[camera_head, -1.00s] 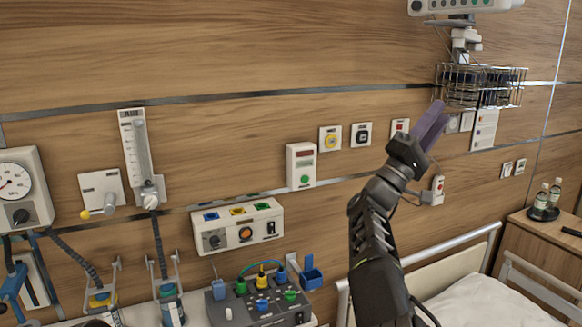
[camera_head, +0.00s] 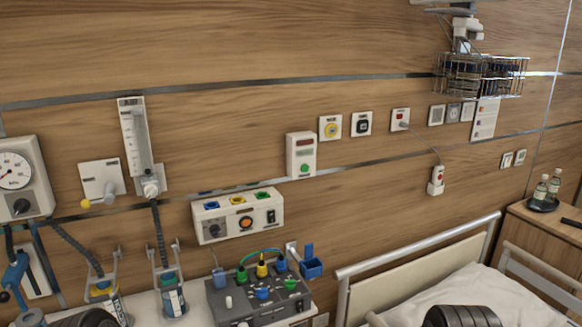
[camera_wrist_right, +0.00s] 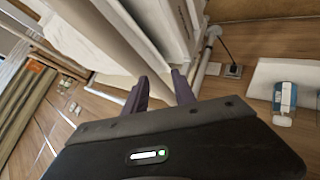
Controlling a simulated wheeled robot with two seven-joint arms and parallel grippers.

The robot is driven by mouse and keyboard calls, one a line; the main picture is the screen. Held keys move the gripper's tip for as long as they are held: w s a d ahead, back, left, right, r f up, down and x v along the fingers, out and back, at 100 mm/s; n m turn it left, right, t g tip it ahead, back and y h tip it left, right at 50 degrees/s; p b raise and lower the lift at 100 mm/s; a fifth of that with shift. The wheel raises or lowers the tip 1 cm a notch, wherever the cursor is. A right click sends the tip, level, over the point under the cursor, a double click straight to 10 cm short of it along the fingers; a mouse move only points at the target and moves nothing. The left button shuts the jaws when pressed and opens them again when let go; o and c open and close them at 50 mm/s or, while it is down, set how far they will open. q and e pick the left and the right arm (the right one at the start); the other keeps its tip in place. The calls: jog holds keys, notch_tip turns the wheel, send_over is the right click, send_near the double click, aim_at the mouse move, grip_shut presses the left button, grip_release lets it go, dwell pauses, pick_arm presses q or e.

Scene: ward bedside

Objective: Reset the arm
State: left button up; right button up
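My right gripper (camera_wrist_right: 160,80) shows in the right wrist view. Its two dark purple fingers stand apart with an empty gap between them. Behind the fingers are pale panels and a light rail. In the head view no gripper shows. Only a dark rounded part of my right arm (camera_head: 463,316) stands at the bottom edge, in front of the bed, and another dark part of mine (camera_head: 86,319) is at the bottom left. My left gripper is out of both views.
The bed headboard (camera_head: 420,268) and pillow (camera_head: 480,292) are at the lower right. A bedside cabinet (camera_head: 545,228) bears bottles (camera_head: 553,186). A grey device (camera_head: 258,300) with coloured plugs is below a wall box (camera_head: 238,217). A wire basket (camera_head: 483,76) hangs upper right.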

jog(key=s+a+f+m+g+y, duration=0.1)
jog(key=s+a+f+g+y, duration=0.1)
jog(key=s+a+f, duration=0.45)
jog(key=s+a+f+m+g+y, duration=0.2)
jog(key=s+a, duration=0.2)
jog(key=s, duration=0.6)
jog(key=s+a+m+g+y, duration=0.1)
jog(key=s+a+g+y, duration=0.1)
jog(key=s+a, duration=0.4)
jog(key=s+a+r+m+g+y, duration=0.1)
jog(key=s+a, duration=0.5)
jog(key=s, duration=0.6)
jog(key=shift+g+y, duration=0.4)
jog(key=shift+g, duration=0.4)
